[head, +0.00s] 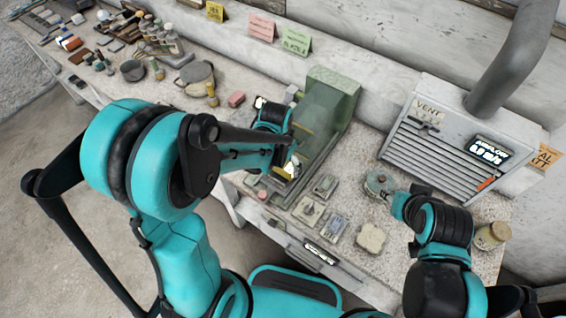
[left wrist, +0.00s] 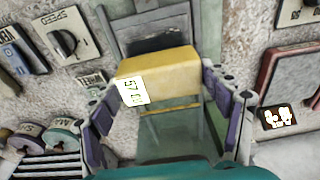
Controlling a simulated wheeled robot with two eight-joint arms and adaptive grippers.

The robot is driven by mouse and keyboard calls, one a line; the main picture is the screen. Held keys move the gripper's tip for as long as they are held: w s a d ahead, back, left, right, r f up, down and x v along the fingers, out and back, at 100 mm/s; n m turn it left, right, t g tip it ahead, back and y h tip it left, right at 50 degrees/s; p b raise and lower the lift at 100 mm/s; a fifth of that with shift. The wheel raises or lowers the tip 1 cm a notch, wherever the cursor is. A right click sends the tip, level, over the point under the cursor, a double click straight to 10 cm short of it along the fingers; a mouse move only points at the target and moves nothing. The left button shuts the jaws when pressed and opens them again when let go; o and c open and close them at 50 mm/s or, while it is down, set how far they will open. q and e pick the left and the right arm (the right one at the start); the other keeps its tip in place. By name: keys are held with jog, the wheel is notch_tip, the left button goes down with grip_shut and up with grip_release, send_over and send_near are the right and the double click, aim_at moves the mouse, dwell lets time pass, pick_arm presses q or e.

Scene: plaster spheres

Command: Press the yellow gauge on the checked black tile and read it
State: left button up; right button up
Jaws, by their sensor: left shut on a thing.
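The yellow gauge (left wrist: 160,72) is a block with a white display of dark digits, tilted and too small to read surely. My left gripper (left wrist: 168,105) is shut on it, with purple pads at both sides. In the head view the left gripper (head: 289,160) is in front of the green glass-sided housing, and the gauge's pale display (head: 292,170) shows there. A dark patch (left wrist: 155,43) lies behind the gauge; I cannot tell whether it is the checked black tile. My right gripper (head: 398,204) is beside a round grey-green piece (head: 380,183); its finger opening is unclear.
The green housing (head: 335,95) stands behind the left gripper. Small control boxes (head: 308,211) sit to its front right. A slatted vent box (head: 445,135) with a display and pipe stands at right. A jar (head: 491,235) and a pale scalloped piece (head: 370,238) are near the right arm.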

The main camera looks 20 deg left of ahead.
pick_arm(q)
notch_tip(320, 180, up, 7)
jog(key=p, duration=0.5)
dwell(0.4)
jog(key=shift+s+f, duration=0.1)
jog(key=shift+s, duration=0.05)
dwell(1.0)
